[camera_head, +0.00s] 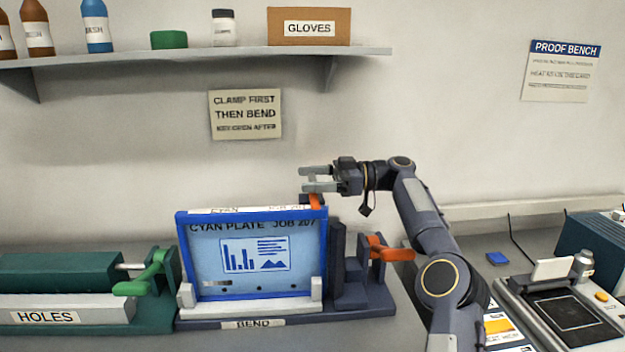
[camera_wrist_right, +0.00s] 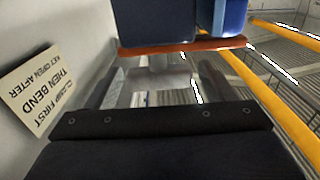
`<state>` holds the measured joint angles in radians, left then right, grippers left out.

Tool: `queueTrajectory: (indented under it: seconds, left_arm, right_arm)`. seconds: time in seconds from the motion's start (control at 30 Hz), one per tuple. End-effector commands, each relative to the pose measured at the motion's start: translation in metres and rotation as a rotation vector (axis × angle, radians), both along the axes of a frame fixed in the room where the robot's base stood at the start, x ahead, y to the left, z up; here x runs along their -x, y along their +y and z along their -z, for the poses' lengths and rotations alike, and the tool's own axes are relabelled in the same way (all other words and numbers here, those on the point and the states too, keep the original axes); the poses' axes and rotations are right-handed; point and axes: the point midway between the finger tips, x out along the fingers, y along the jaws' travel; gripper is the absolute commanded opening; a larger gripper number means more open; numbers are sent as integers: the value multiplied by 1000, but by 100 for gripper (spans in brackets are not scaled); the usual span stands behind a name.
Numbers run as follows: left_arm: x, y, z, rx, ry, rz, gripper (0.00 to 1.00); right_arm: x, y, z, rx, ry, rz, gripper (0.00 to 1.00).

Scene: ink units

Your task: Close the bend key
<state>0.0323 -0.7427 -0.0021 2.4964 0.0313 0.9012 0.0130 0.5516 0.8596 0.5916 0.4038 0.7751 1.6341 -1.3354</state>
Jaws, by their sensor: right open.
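The bend unit (camera_head: 245,323), labelled BEND, stands on the bench and holds a cyan plate (camera_head: 210,262) upright in a blue frame. An orange piece (camera_head: 317,201) sticks up at the frame's top right corner, and an orange lever (camera_head: 392,252) is on the unit's right side. I cannot tell which orange part is the bend key. My right gripper (camera_head: 306,179) is open, just above the upper orange piece, fingers pointing left. In the right wrist view an orange bar (camera_wrist_right: 180,47) lies across, just beyond the open fingers. My left gripper is not in view.
A green HOLES unit (camera_head: 60,270) with a green lever (camera_head: 145,275) stands at the left. A shelf (camera_head: 200,54) with bottles and a GLOVES box (camera_head: 309,27) is above. A wall note (camera_head: 245,114) hangs behind. A grey device (camera_head: 565,312) is at the right.

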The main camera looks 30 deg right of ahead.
Motion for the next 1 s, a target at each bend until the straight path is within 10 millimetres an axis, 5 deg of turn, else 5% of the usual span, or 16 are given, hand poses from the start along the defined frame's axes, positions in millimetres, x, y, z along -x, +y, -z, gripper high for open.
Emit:
queueTrajectory:
  seconds: [0.5,1.0]
  left_arm:
    - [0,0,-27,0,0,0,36]
    - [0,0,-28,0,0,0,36]
  right_arm:
    - [23,-66,-3,-1,1,2,76]
    - [27,-73,1,0,1,0,76]
